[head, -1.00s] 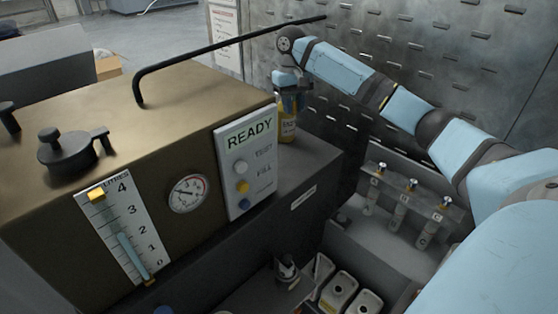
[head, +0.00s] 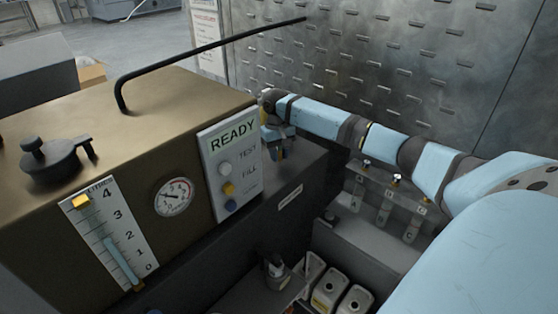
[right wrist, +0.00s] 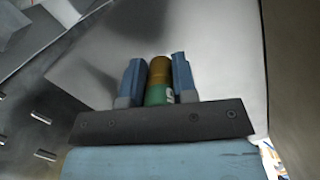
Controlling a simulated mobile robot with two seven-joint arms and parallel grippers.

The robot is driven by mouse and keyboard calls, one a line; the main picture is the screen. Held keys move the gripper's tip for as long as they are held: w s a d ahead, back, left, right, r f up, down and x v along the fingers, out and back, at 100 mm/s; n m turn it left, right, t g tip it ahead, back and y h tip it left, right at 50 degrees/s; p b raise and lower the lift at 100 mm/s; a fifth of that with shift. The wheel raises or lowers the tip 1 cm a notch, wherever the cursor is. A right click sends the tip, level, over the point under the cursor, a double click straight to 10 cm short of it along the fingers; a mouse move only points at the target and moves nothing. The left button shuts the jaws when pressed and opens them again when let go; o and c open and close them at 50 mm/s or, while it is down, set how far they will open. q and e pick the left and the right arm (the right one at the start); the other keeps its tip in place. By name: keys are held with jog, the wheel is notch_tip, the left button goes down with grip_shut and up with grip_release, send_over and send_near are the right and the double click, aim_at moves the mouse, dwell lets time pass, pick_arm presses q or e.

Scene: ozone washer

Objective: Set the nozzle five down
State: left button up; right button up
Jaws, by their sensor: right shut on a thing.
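My right gripper (head: 277,150) is low over the dark ledge beside the washer's READY panel, partly hidden behind that panel. In the right wrist view its two blue fingers (right wrist: 155,82) are shut on a nozzle (right wrist: 159,80), a short cylinder with a brass-brown band and a green band. A white mark on the green part is partly cut off, so I cannot read its number. A plain grey surface lies beyond the nozzle. I cannot tell whether the nozzle touches it. My left gripper is not in view.
The brass-coloured washer (head: 150,110) with its READY panel (head: 232,165) stands close to the left of the gripper. A black bent rod (head: 200,50) rises above it. A clear rack with tubes (head: 388,200) and white containers (head: 330,288) stand at the lower right. A slotted metal wall (head: 400,60) is behind.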

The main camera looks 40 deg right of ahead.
jog(key=shift+f, duration=1.55)
jog(key=o, duration=0.9)
jog(key=shift+f, duration=0.1)
jog(key=shift+o, duration=0.2)
jog(key=shift+r, duration=0.2)
jog(key=r, duration=0.3)
jog(key=w+r+b, duration=0.1)
jog(key=r, duration=0.6)
jog(key=shift+w+d+r, duration=0.2)
jog(key=shift+w, duration=0.1)
jog(key=shift+r, duration=0.7)
